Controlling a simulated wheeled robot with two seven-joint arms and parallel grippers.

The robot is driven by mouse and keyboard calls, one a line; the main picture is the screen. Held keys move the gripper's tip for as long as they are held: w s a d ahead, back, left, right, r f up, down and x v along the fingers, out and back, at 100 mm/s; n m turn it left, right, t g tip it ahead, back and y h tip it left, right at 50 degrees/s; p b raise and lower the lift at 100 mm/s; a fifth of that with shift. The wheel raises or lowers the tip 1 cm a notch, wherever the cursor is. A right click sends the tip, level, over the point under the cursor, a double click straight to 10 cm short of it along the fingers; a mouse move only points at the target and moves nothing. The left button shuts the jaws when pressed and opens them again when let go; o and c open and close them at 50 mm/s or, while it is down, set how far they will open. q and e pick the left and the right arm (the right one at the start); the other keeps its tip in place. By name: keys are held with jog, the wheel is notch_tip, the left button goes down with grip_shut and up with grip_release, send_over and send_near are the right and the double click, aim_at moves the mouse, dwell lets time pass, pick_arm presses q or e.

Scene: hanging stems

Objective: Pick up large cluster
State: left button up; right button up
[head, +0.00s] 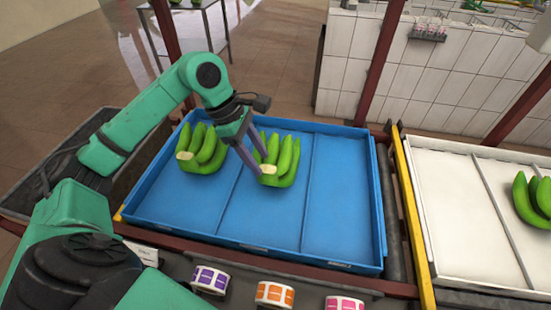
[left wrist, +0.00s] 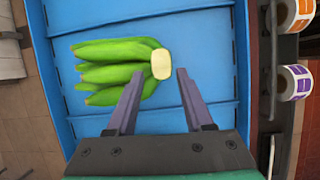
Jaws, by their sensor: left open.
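A green banana cluster (head: 281,162) with a pale cut crown lies in the middle compartment of the blue tray (head: 340,262). Another green cluster (head: 206,150) lies in the left compartment. I cannot tell which of the two is larger. My left gripper (head: 262,166) is open at the crown of the middle cluster. In the left wrist view the cluster (left wrist: 112,62) lies ahead of the open fingers (left wrist: 160,72), its crown between the fingertips. I cannot tell whether the fingers touch it. My right gripper is not in view.
The tray's right compartment is empty. A white tray (head: 450,220) on the right holds another green cluster (head: 533,200). Sticker rolls, purple (head: 210,280), orange (head: 274,294) and pink (head: 344,304), sit along the front. Dark red posts (head: 382,60) stand behind the blue tray.

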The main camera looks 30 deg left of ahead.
aim_at(264, 168)
pick_arm(q)
jog(key=shift+x, duration=1.5)
jog(key=shift+s, duration=0.15)
grip_shut()
jog(key=shift+r, duration=0.15)
